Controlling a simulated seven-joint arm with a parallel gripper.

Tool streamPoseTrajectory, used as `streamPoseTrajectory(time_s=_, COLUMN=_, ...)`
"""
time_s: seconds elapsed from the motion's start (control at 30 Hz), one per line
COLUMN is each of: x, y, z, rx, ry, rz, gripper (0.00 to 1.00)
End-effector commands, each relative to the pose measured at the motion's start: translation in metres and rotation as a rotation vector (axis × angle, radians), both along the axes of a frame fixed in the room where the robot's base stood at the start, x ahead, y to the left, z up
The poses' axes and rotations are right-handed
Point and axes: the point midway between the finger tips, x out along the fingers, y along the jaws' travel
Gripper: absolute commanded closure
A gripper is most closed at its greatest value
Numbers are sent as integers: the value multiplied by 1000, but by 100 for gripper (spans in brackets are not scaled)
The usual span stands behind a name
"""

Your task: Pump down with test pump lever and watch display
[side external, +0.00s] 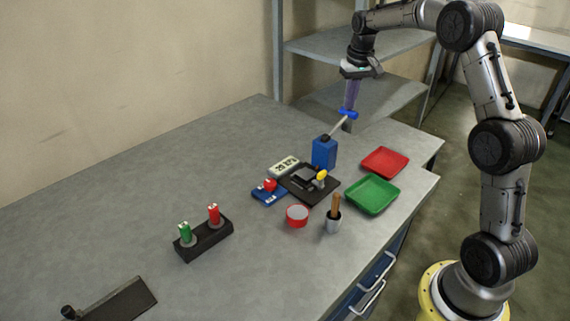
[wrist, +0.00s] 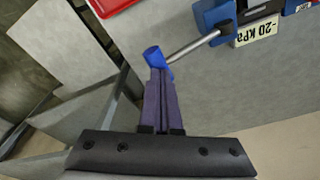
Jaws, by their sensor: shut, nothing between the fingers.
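The test pump is a blue box (side external: 324,153) near the middle of the bench. Its silver lever (side external: 339,126) slants up to the right and ends in a blue handle (side external: 347,114). The handle also shows in the wrist view (wrist: 153,56). My gripper (side external: 350,107) points down with its long purple fingers shut and nothing between them. Its tips (wrist: 159,71) are right at the blue handle; I cannot tell whether they press on it. A pale plate (wrist: 257,30) by the pump in the wrist view reads "-20 kPa", upside down.
A red tray (side external: 385,162) and a green tray (side external: 372,194) lie right of the pump. A black holder (side external: 205,240) is further left. Metal shelves (side external: 385,100) stand behind.

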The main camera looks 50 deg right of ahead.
Motion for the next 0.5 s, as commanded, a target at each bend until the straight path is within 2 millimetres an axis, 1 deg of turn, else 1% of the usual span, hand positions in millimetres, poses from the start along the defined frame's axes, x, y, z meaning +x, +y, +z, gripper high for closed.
streamPoseTrajectory(time_s=0.17, x=0, y=0, z=-10, rx=2, ry=3, rz=0, gripper=100)
streamPoseTrajectory(time_s=0.5, x=-1, y=1, z=-46, rx=3, ry=5, rz=0, gripper=100)
